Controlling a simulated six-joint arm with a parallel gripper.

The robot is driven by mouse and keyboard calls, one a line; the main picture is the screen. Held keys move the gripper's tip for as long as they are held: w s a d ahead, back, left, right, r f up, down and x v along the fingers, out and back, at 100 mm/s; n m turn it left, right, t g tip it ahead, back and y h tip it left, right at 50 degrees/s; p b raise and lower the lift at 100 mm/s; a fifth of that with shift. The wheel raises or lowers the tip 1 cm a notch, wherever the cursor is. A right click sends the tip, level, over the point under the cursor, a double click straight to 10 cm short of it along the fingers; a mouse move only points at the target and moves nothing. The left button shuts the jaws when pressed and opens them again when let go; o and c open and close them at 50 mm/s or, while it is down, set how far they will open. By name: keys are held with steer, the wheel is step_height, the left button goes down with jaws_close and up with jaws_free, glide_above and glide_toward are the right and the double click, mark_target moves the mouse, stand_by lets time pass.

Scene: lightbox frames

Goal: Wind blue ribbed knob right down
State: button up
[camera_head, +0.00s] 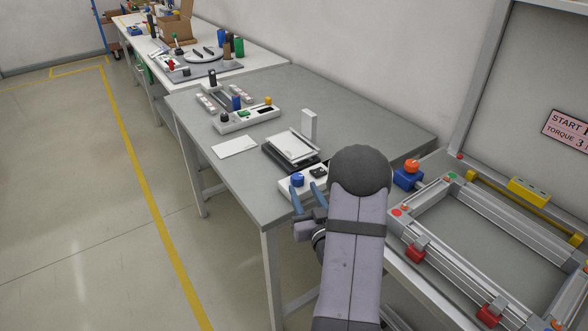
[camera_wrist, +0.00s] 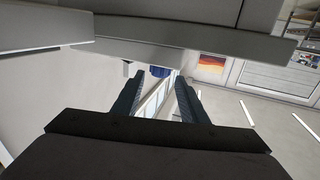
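A blue ribbed knob (camera_head: 298,180) stands on a white box (camera_head: 310,184) near the front edge of the grey table. My gripper (camera_head: 308,190) is at the near side of this box, with its two blue-grey fingers apart and nothing seen between them. One finger hides part of the box just below the knob. In the wrist view a small blue patch, apparently the knob (camera_wrist: 160,71), shows just beyond and between the fingertips (camera_wrist: 159,76). I cannot tell whether a finger touches the box or knob.
A dark scale-like unit with a pale tray (camera_head: 292,146) and a white upright block (camera_head: 309,124) stand behind the box. A white card (camera_head: 234,147) and a control panel (camera_head: 247,119) lie farther left. An aluminium frame (camera_head: 440,215) is at right. The table's left front area is clear.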

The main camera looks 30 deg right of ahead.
mark_target(296, 173)
steer(key=p+x, duration=0.2)
steer(key=x, duration=0.8)
steer(key=shift+w+d, duration=0.1)
steer(key=shift+w, duration=0.2)
steer(key=c, duration=0.8)
